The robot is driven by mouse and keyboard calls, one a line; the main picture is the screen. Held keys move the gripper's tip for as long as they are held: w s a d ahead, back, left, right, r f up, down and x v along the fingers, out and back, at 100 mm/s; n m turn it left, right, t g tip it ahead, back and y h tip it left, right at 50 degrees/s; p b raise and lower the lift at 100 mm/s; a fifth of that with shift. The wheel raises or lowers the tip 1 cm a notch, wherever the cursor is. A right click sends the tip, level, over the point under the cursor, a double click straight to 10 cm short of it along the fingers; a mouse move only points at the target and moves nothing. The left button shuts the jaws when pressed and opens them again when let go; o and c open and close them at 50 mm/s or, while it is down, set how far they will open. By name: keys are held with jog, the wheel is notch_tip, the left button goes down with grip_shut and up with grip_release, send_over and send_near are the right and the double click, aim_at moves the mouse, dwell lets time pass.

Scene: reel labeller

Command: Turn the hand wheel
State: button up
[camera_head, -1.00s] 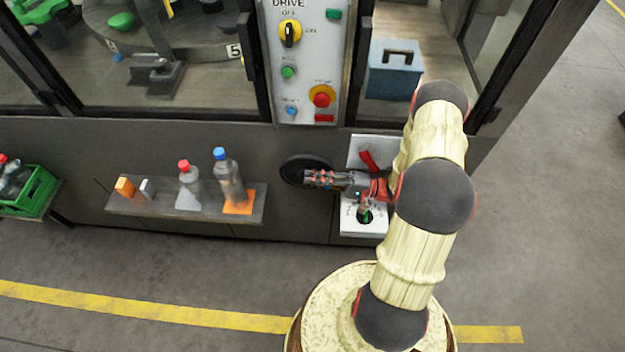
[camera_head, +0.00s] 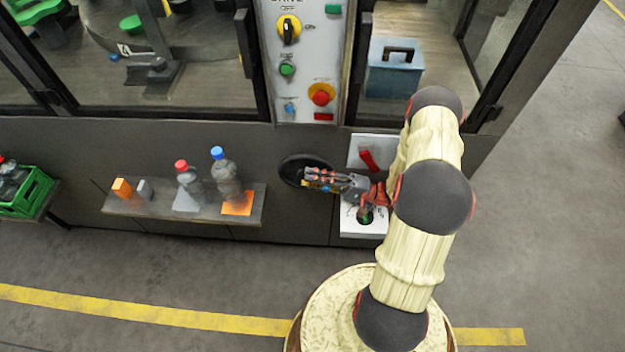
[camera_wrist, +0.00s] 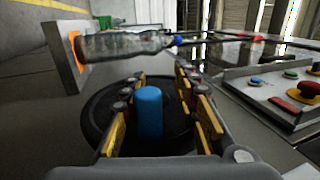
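The hand wheel (camera_head: 289,167) is a black disc on the dark machine front, partly hidden by my gripper (camera_head: 310,178). In the wrist view the black wheel (camera_wrist: 98,122) lies under the fingers. Its upright blue handle (camera_wrist: 149,112) stands between the two yellow-padded fingers of my gripper (camera_wrist: 162,84). The fingers are apart around the handle, with a clear gap on the right side; the handle is nearer the left finger. I cannot tell whether that finger touches it.
Left of the wheel, a shelf (camera_head: 150,207) holds two bottles and small blocks. A control panel (camera_head: 304,100) with a knob and buttons is above. A red lever (camera_head: 368,159) is close right of the wheel. A green crate (camera_head: 38,196) stands far left.

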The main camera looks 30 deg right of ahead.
jog(key=v, duration=1.2)
jog(key=shift+c, duration=0.8)
